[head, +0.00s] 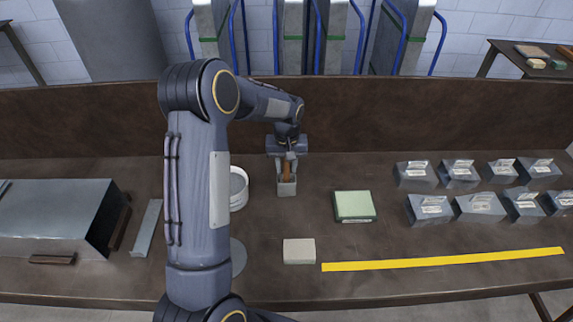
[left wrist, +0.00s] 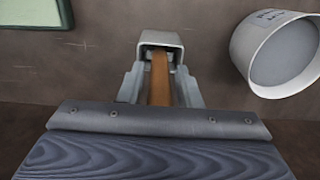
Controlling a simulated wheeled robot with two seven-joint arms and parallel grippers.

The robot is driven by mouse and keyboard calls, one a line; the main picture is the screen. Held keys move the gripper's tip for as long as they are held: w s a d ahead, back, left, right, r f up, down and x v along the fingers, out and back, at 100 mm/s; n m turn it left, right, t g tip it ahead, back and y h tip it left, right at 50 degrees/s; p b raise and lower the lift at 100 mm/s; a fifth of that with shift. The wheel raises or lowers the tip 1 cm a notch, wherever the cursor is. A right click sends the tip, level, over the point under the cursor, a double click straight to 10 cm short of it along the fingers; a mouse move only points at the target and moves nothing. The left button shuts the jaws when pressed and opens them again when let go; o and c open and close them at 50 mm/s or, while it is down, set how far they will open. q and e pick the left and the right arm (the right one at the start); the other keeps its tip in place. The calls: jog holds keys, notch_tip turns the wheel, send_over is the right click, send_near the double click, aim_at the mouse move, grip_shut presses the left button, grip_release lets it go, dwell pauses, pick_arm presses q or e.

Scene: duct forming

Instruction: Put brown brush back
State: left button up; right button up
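The brown brush (head: 287,171) stands in a small grey holder (head: 287,188) near the middle of the table. In the left wrist view the brown handle (left wrist: 160,78) runs from the grey holder (left wrist: 160,40) back between the fingers of my left gripper (left wrist: 155,88). In the head view my left gripper (head: 287,157) is right above the holder, with its fingers on both sides of the handle. The fingers look close to the handle, but I cannot tell whether they touch it. The brush's lower end is hidden in the holder. My right gripper is not in view.
A white bucket (head: 238,188) stands just left of the holder, partly behind my arm. A green box (head: 354,206) and a beige block (head: 299,251) lie to the right and front. Several metal pieces (head: 480,207) sit at right, beyond a yellow strip (head: 443,259). A metal duct (head: 55,215) lies at left.

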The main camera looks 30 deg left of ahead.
pick_arm(q)
jog(key=shift+o, duration=0.8)
